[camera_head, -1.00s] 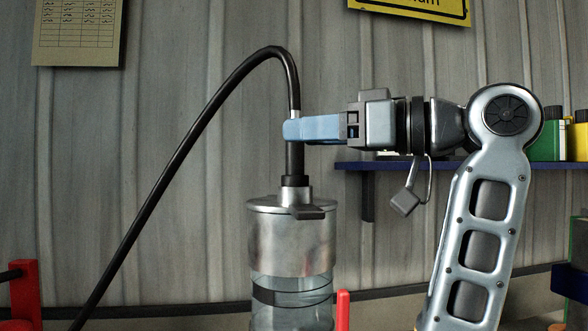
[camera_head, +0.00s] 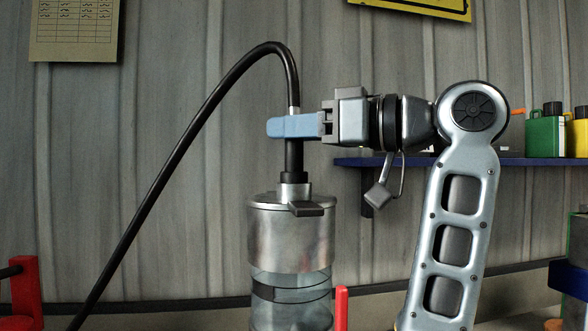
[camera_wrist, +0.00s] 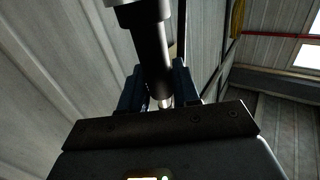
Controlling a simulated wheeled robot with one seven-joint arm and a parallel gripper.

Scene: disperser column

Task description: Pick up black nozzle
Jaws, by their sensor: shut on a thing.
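The black nozzle (camera_head: 294,158) stands upright on top of the metal-capped disperser column (camera_head: 290,235). Its lower end is at the collar on the lid. A black hose (camera_head: 205,110) arches from the nozzle's top down to the lower left. My gripper (camera_head: 280,127) comes in level from the right, its blue fingers shut on the nozzle's upper part, just below a silver ring. The fingertips reach a little past the nozzle to the left. In the wrist view the nozzle (camera_wrist: 152,55) rises between the two fingers (camera_wrist: 157,88).
A blue shelf (camera_head: 430,162) with green and yellow containers (camera_head: 546,137) is on the wall at right. Red posts stand at lower left (camera_head: 25,290) and beside the column (camera_head: 341,308). The wall behind has a paper chart (camera_head: 74,30) and a yellow sign.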

